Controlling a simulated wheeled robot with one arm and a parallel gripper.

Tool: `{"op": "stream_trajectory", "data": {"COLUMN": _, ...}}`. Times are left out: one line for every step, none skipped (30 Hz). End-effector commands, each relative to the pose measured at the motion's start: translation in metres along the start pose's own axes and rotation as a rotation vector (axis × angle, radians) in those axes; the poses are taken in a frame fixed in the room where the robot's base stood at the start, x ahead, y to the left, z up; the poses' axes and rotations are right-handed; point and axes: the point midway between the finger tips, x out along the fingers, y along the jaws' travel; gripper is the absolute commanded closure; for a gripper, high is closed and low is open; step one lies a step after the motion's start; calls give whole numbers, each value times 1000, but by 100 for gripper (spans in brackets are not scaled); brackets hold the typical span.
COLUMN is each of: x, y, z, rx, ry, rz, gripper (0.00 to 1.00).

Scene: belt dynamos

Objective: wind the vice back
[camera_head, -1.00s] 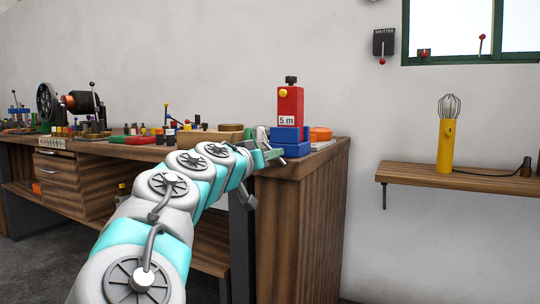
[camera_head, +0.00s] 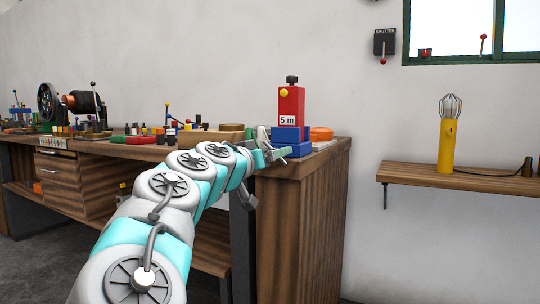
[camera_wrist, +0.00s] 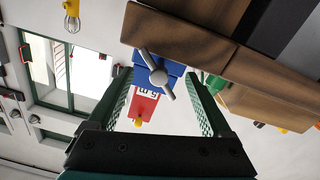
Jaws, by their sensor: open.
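The blue vice (camera_head: 289,142) sits at the right end of the bench, with a red block marked "5 m" (camera_head: 291,106) standing upright in or on it; I cannot tell if it is clamped. In the wrist view, which is roughly upside down, the vice (camera_wrist: 172,70) shows its grey crank handle (camera_wrist: 158,76) facing me, the bar slanted. My gripper (camera_wrist: 159,77) is open, its two green fingers on either side of the handle in the picture. I cannot tell whether they touch it. In the head view my gripper (camera_head: 272,156) is beside the vice's front.
An orange round thing (camera_head: 321,134) lies right of the vice. The wooden bench (camera_head: 300,172) carries several small parts and a dynamo (camera_head: 85,102) to the left. A wall shelf (camera_head: 470,178) with a yellow lamp (camera_head: 446,145) is at the right, across a gap.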

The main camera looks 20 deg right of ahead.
Motion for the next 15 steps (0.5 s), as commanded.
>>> {"op": "stream_trajectory", "data": {"x": 0, "y": 0, "z": 0, "rx": 0, "ry": 0, "rz": 0, "gripper": 17}}
{"op": "stream_trajectory", "data": {"x": 0, "y": 0, "z": 0, "rx": 0, "ry": 0, "rz": 0, "gripper": 17}}
{"op": "stream_trajectory", "data": {"x": -1, "y": 0, "z": 0, "rx": 0, "ry": 0, "rz": 0, "gripper": 17}}
{"op": "stream_trajectory", "data": {"x": -3, "y": 0, "z": 0, "rx": 0, "ry": 1, "rz": 0, "gripper": 17}}
{"op": "stream_trajectory", "data": {"x": -5, "y": 0, "z": 0, "rx": 0, "ry": 1, "rz": -1, "gripper": 17}}
{"op": "stream_trajectory", "data": {"x": -9, "y": 0, "z": -1, "rx": 0, "ry": 1, "rz": -1, "gripper": 17}}
{"op": "stream_trajectory", "data": {"x": -13, "y": -1, "z": -1, "rx": 1, "ry": 2, "rz": -2, "gripper": 17}}
{"op": "stream_trajectory", "data": {"x": -17, "y": -1, "z": -1, "rx": 1, "ry": 2, "rz": -2, "gripper": 17}}
{"op": "stream_trajectory", "data": {"x": -23, "y": -1, "z": -1, "rx": 0, "ry": 3, "rz": -2, "gripper": 17}}
{"op": "stream_trajectory", "data": {"x": -28, "y": -1, "z": -1, "rx": 0, "ry": 3, "rz": -2, "gripper": 17}}
{"op": "stream_trajectory", "data": {"x": -34, "y": -1, "z": -1, "rx": 0, "ry": 3, "rz": -2, "gripper": 17}}
{"op": "stream_trajectory", "data": {"x": -40, "y": -1, "z": -1, "rx": 0, "ry": 2, "rz": -2, "gripper": 17}}
{"op": "stream_trajectory", "data": {"x": -46, "y": -2, "z": -1, "rx": 0, "ry": 2, "rz": -2, "gripper": 17}}
{"op": "stream_trajectory", "data": {"x": -50, "y": -1, "z": -1, "rx": 0, "ry": 2, "rz": -2, "gripper": 17}}
{"op": "stream_trajectory", "data": {"x": -56, "y": 0, "z": -1, "rx": 1, "ry": 3, "rz": -1, "gripper": 17}}
